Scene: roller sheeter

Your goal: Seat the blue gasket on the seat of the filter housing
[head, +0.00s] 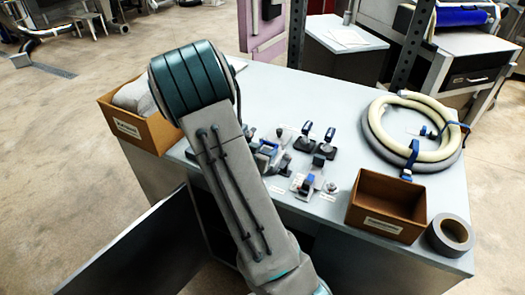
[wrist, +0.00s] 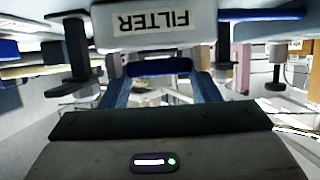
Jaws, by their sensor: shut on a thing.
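In the wrist view, my gripper (wrist: 160,85) shows as two blue-grey fingers on either side of a dark blue band, the blue gasket (wrist: 160,67). The fingers are shut on it. The filter housing (wrist: 205,17), a pale block with an upside-down FILTER label, fills the top of the wrist view. The gasket appears just below the housing's edge in the picture; I cannot tell whether they touch. The seat is not clear to see. In the head view, my arm reaches over the bench and partly covers the small fittings, so gripper and gasket are not clear there.
On the grey bench (head: 350,88) are black-handled clamps (head: 309,142), coiled hose (head: 378,128), an open brown box (head: 386,200) and a tape roll (head: 450,236). Another box (head: 133,130) with grey contents stands at the left. Dark clamp-like posts (wrist: 76,55) flank the housing.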

